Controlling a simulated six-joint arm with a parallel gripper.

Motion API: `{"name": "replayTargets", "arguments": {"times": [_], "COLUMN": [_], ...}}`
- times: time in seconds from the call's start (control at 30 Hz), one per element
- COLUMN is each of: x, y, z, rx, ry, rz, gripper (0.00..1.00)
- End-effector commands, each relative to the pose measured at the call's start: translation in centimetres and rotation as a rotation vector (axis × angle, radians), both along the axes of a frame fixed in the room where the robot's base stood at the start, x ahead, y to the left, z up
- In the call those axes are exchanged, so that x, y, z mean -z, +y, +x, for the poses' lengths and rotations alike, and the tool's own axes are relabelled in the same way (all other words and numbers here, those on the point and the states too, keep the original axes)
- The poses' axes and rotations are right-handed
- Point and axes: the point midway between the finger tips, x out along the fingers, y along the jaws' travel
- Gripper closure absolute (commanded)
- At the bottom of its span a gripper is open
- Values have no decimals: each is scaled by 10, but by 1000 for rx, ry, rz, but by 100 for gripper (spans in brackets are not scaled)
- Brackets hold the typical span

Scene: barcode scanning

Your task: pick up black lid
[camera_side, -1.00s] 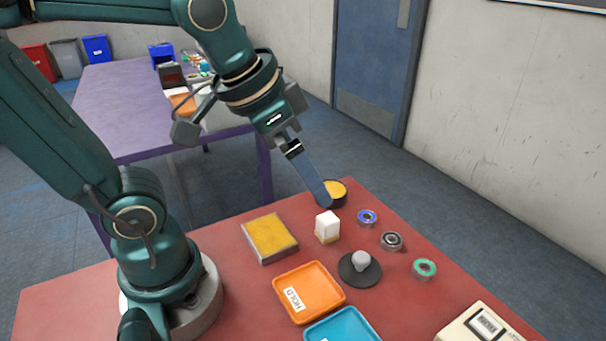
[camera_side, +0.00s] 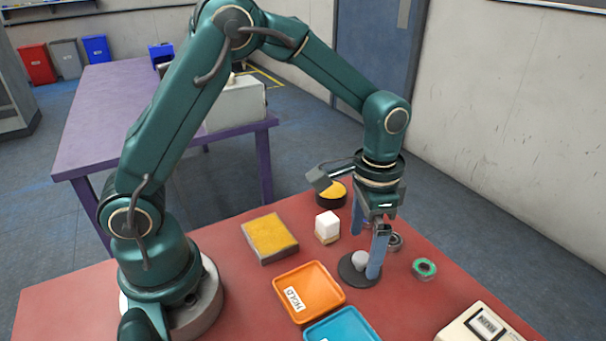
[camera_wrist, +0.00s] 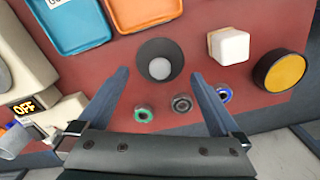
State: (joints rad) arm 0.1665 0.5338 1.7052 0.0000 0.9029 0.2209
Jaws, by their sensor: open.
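The black lid (camera_side: 347,277) is a flat dark disc with a grey knob (camera_side: 359,258), lying on the red table. In the wrist view the lid (camera_wrist: 147,48) lies just beyond my fingertips, centred between them. My gripper (camera_side: 368,254) points down above the lid, with its blue fingers spread apart and nothing between them. One finger hides the lid's right part in the side view. Whether the fingers touch it cannot be told. My gripper also shows in the wrist view (camera_wrist: 160,76).
Near the lid are an orange tray (camera_side: 330,297), a blue tray (camera_side: 345,326), a white block (camera_side: 327,222), a yellow-topped round tin (camera_side: 333,201) and a yellow pad (camera_side: 270,236). A green ring (camera_side: 424,268) and a grey bearing (camera_side: 397,242) sit close right. A device (camera_side: 478,328) stands front right.

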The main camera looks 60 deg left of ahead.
Motion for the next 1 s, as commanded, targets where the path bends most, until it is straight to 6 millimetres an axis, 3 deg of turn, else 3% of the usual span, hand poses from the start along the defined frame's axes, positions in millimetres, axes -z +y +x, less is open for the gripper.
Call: {"name": "replayTargets", "arguments": {"times": [0.3, 0.6, 0.63, 0.7, 0.8, 1.0], "x": [36, 39, 39, 39, 39, 39], "y": [0, 0, 0, 0, 0, 0], "z": [-1, 0, 0, 0, 0, 0], "rx": [-1, -2, -2, -2, -2, -2], "ry": [2, -1, -1, -1, -1, -2], "rz": [1, 1, 1, 1, 1, 0], "gripper": [0, 0, 4, 31, 62, 62]}}
